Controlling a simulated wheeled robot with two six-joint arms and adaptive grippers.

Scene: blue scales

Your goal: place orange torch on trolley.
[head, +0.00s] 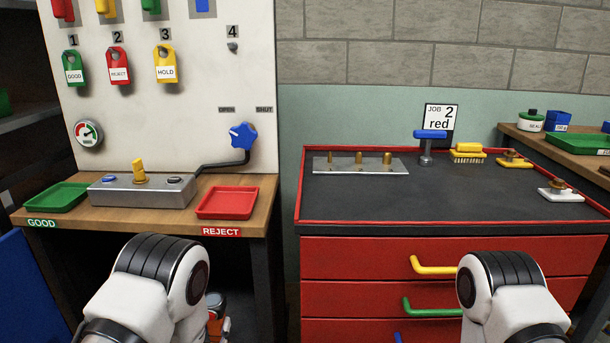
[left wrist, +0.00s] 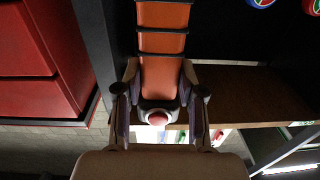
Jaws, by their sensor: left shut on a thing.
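The orange torch (left wrist: 162,75) has dark bands and a round red and white end, and it lies between the fingers of my left gripper (left wrist: 159,95) in the left wrist view. The gripper is shut on it. In the head view a small orange part of the torch (head: 214,326) shows low beside my left forearm, in front of the wooden bench; the rest is hidden. The red trolley (head: 372,258) with a dark top stands to the right, apart from the torch. My right forearm shows in front of it, but the right gripper is out of view.
On the trolley top are a metal plate with brass pegs (head: 360,166), a blue-handled tool (head: 430,137), a yellow brush (head: 467,149) and small stamps (head: 561,191). The top's front middle is clear. The wooden bench (head: 150,218) holds green and red trays.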

